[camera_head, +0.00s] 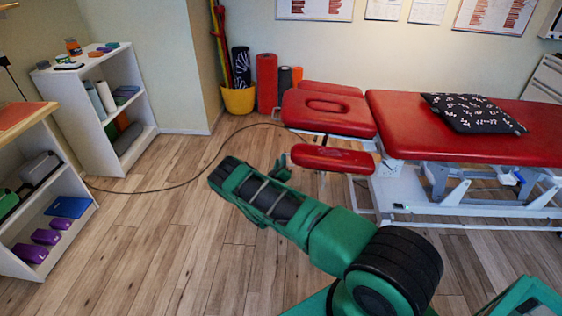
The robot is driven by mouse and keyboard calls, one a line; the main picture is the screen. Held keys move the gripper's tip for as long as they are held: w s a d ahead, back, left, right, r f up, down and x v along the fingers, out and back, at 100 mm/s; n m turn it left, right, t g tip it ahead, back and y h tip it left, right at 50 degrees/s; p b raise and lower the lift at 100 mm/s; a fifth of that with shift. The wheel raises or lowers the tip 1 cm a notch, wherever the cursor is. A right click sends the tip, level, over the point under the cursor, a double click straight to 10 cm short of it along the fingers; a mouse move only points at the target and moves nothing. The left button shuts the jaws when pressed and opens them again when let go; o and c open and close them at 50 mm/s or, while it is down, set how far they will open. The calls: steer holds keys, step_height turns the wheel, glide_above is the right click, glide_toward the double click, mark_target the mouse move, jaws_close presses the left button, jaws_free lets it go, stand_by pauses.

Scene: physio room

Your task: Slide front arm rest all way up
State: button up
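The red treatment table (385,108) stands at the back right. Its front arm rest (333,159) is a red padded oval on the near side of the head end. It sits lower than the red headrest (328,112), which has an oval opening. The matching far arm rest (331,88) shows behind the headrest, at a higher level. My green arm reaches up from the lower right. What seems to be my gripper (280,172) shows as a small green and dark part just left of the front arm rest, largely hidden behind my arm link. Its fingers and any contact are unclear.
A dark cable (190,183) runs across the wooden floor towards the table. White shelves (125,102) stand at the left. A yellow bucket (238,100) and rolled mats (267,82) stand by the wall. A patterned black pillow (472,113) lies on the table.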

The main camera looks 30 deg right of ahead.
steer(key=shift+x, duration=0.95)
